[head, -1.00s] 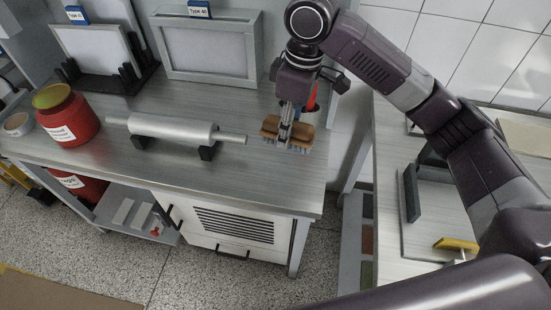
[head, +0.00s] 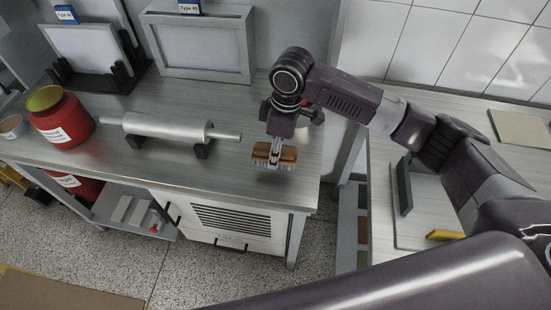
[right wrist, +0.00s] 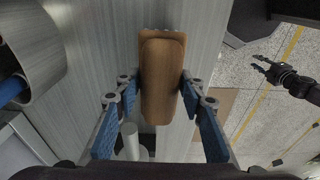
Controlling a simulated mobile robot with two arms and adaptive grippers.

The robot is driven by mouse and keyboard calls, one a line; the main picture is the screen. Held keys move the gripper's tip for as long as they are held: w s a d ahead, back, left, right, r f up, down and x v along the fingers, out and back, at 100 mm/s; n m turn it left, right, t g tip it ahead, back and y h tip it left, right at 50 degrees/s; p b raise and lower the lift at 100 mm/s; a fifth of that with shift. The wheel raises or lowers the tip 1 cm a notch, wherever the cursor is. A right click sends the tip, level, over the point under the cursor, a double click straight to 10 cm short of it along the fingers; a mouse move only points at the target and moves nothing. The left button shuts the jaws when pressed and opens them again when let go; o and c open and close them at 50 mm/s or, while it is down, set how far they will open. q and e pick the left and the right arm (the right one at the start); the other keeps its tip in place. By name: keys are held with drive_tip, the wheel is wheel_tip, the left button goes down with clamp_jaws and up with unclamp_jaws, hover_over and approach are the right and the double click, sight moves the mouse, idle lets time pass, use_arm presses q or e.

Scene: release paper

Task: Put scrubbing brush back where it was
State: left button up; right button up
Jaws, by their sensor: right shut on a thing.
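The scrubbing brush (head: 274,154) has a brown wooden back and pale bristles that point down. My right gripper (head: 277,142) is shut on it, over the right part of the metal workbench (head: 235,178). In the right wrist view the brush's wooden back (right wrist: 162,75) lies between the blue-padded fingers of my right gripper (right wrist: 160,100). I cannot tell whether the bristles touch the bench. My left gripper is outside the head view. A dark gripper, seemingly my left (right wrist: 270,68), shows over the floor in the right wrist view, its fingers spread and empty.
A metal roller (head: 165,127) on black supports lies left of the brush. A red tub (head: 62,118) stands farther left. A grey holder with something blue inside (right wrist: 30,55) is near the brush, mostly hidden in the head view. The bench's front edge (head: 250,203) is close.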

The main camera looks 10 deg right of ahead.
wheel_tip(320, 180, down, 4)
drive_tip(key=shift+r, duration=0.2)
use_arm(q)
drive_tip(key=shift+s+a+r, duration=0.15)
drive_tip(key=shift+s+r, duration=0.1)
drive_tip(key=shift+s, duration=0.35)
use_arm(e)
drive_tip(key=shift+f, duration=0.4)
use_arm(q)
drive_tip(key=shift+p, duration=0.3)
use_arm(e)
drive_tip(key=o, duration=1.1)
drive_tip(key=shift+f, duration=0.1)
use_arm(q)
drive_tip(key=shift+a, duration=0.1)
use_arm(e)
drive_tip(key=r, duration=0.4)
drive_tip(key=d+r+b, duration=0.1)
drive_tip(key=r, duration=0.3)
drive_tip(key=r+b, duration=0.1)
drive_tip(key=r, duration=0.3)
drive_tip(key=shift+s+d+r, duration=0.1)
drive_tip(key=shift+s+d, duration=0.05)
drive_tip(key=shift+s, duration=0.15)
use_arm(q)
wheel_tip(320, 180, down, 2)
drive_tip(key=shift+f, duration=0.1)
